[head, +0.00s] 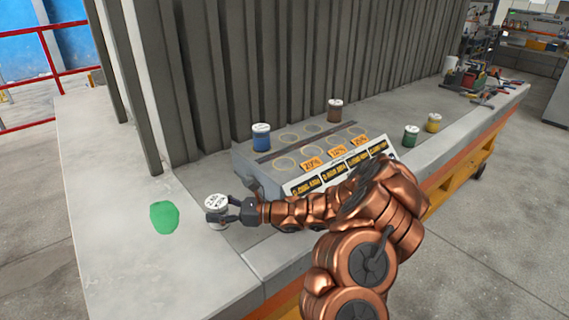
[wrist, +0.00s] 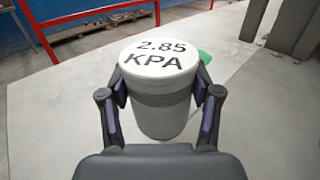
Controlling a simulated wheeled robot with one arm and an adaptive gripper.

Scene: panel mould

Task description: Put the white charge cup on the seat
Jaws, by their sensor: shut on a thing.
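The white charge cup (head: 216,203) is at the left of the block, over the bench in the head view. In the wrist view the white cup (wrist: 160,95) is upright, with "2.85 KPA" on its lid. My gripper (head: 230,212) is shut on its sides; the fingers also show in the wrist view (wrist: 160,108). I cannot tell if the cup's base touches the bench. The grey block (head: 250,160) has several ring-marked round seats (head: 285,163) on its top. Orange labels stand at the front row. Which ring is the seat meant is unclear.
A green patch (head: 164,217) lies left of my gripper. A corrugated wall (head: 230,70) rises behind.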

